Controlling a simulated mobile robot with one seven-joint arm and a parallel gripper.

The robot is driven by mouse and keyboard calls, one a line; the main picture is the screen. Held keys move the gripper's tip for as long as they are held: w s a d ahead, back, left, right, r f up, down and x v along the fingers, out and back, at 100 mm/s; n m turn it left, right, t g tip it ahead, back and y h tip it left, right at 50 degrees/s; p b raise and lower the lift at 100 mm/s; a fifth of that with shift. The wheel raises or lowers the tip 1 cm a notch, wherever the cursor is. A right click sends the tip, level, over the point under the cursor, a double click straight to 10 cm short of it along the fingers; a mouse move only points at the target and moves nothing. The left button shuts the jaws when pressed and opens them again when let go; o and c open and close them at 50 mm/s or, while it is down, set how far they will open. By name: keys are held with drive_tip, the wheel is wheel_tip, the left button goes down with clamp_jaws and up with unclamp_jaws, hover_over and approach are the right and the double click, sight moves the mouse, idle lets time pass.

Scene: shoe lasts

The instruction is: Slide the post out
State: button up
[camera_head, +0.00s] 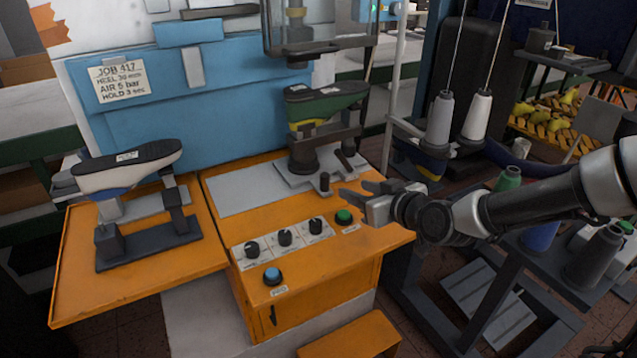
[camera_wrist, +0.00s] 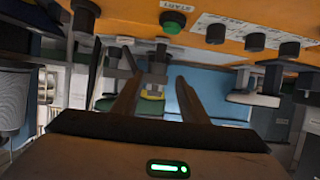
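The post (camera_head: 303,157) is a dark upright on a light grey plate (camera_head: 285,178) on the orange machine top. It carries a dark green shoe last (camera_head: 325,98) with a yellow patch, sole up. A short dark peg (camera_head: 325,182) stands at the plate's front edge. My gripper (camera_head: 356,190) is open and empty, just right of the peg, with its fingers pointing left. I see no contact in the head view. In the wrist view, which looks upside down, the post and last (camera_wrist: 152,92) show between my open fingers (camera_wrist: 158,78).
A green button (camera_head: 344,216) lies just below my gripper; knobs (camera_head: 285,237) and a blue button (camera_head: 272,275) are farther left. A second last (camera_head: 127,165) stands on the left orange table. A clear guard (camera_head: 320,45) hangs above the post. Thread cones (camera_head: 477,115) stand at right.

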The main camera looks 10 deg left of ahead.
sight(327, 180)
drive_tip(key=b+x, duration=0.3)
drive_tip(key=x, duration=1.4)
drive_tip(key=shift+b, duration=0.3)
drive_tip(key=shift+c, duration=0.5)
clamp_jaws()
